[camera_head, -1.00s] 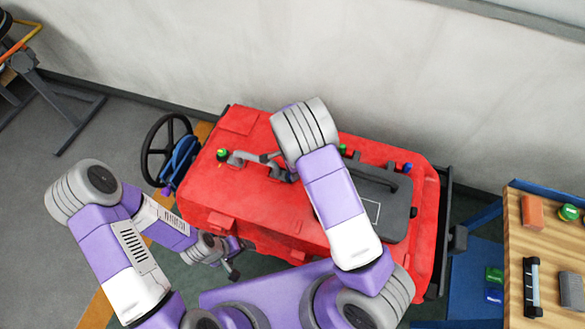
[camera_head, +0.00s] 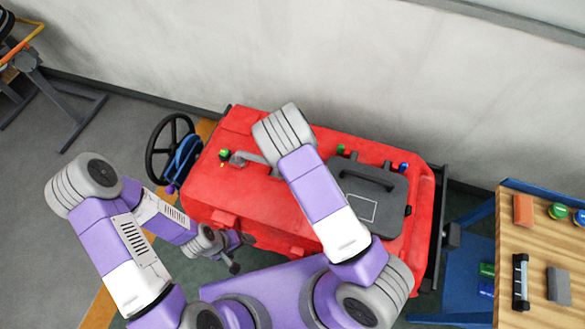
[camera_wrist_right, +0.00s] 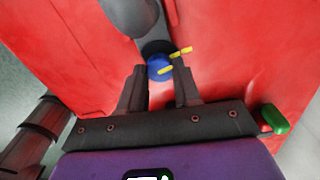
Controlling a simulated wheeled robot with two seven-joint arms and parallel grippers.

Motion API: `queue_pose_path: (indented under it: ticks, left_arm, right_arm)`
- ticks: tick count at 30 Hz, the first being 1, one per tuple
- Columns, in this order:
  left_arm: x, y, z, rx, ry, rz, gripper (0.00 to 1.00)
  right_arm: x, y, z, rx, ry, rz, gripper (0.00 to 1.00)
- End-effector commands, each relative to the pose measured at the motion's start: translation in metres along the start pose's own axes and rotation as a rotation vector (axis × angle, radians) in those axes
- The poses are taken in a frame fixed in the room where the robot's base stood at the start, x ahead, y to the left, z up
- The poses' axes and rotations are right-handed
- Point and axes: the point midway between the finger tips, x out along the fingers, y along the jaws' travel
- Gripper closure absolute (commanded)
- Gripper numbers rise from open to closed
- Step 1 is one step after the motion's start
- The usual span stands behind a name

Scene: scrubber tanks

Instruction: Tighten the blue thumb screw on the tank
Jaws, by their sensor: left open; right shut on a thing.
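The red tank (camera_head: 205,190) stands against the wall in the head view. In the right wrist view a blue thumb screw (camera_wrist_right: 158,67) with yellow marks beside it sits at the end of a grey pipe (camera_wrist_right: 133,16) on the red tank top. My right gripper (camera_wrist_right: 160,78) is shut on this screw, one dark finger on each side. In the head view my right wrist hides this gripper and the screw. My left gripper (camera_head: 240,252) is open and empty, low in front of the tank's front left side.
The tank top carries a dark grey lid (camera_head: 388,215) with a handle, green knobs (camera_head: 223,155) and another blue part (camera_head: 403,167). A black handwheel (camera_head: 152,150) is at its left. A wooden table (camera_head: 540,240) with several small items stands at right.

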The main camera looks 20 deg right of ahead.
Motion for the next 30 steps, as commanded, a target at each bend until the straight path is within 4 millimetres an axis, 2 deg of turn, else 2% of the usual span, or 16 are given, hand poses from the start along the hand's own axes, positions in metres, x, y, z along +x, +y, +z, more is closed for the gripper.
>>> queue_pose_path:
  ticks: [1,10,26,27,28,30]
  left_arm:
    - [-0.0029,0.0011,0.0001,0.0,0.0,0.0,0.13]
    - [-0.0069,0.0026,0.0003,0.0,0.0,0.0,0.13]
    - [-0.0074,0.0027,0.0004,0.0,0.0,0.0,0.13]
    - [-0.0074,0.0028,0.0004,0.0,0.0,0.0,0.13]
    - [-0.0073,0.0028,0.0004,0.0,0.0,0.0,0.13]
    - [-0.0073,0.0027,0.0004,0.0,0.0,0.0,0.13]
  right_arm:
    - [-0.005,-0.0034,0.0035,0.027,-0.009,-0.01,0.98]
    - [-0.0043,-0.0036,0.0034,0.136,-0.01,-0.01,0.98]
    - [-0.0038,-0.0035,0.0034,0.158,-0.01,-0.01,0.98]
    - [-0.0038,-0.0035,0.0033,0.158,-0.01,-0.009,0.63]
    - [-0.0037,-0.0033,0.0032,0.158,-0.009,-0.009,0.58]
    - [-0.003,-0.0027,0.0026,0.158,-0.008,-0.007,0.56]
